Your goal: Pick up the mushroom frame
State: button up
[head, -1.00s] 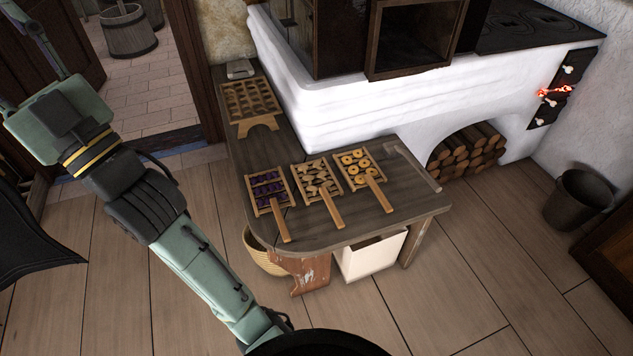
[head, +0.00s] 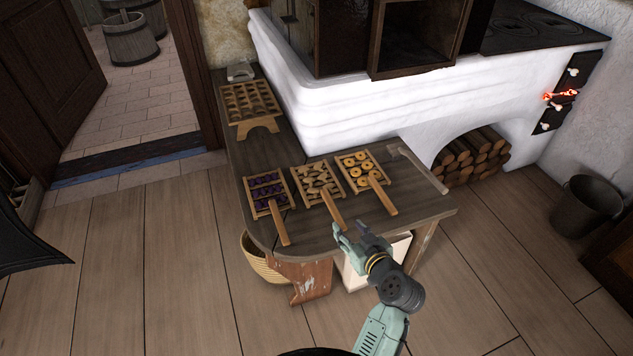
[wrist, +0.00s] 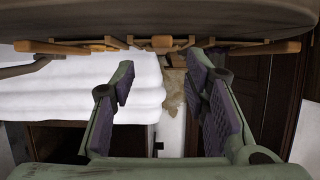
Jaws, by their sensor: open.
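The mushroom frame (head: 317,176) is the middle of three wooden drying frames lying side by side on the dark table. It holds pale brown slices, and its handle (head: 333,212) points to the front edge. My gripper (head: 349,232) is open and empty, just in front of this handle's end; the exact gap is hard to tell. In the wrist view, which looks upside down, my open fingers (wrist: 165,85) stand to either side of the middle handle (wrist: 162,42), which shows end-on above the tips in the picture. Nothing is between the fingers.
A frame of purple fruit (head: 267,187) lies to the left and one of yellow rings (head: 358,168) to the right, both close by. A larger rack (head: 252,100) stands at the table's back left. The white stove (head: 380,105) rises behind. A basket (head: 262,262) is below the table.

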aim_at(336, 213)
jog(key=x, duration=0.3)
jog(key=p+x, duration=0.1)
jog(key=x, duration=0.1)
jog(key=p+x, duration=0.1)
jog(key=x, duration=0.2)
jog(key=shift+w+a+r, duration=0.15)
jog(key=shift+w+a, duration=0.1)
jog(key=shift+w, duration=0.15)
jog(key=shift+w+a+f, duration=0.15)
jog(key=shift+w+f, duration=0.1)
jog(key=shift+w, duration=0.1)
grip_shut()
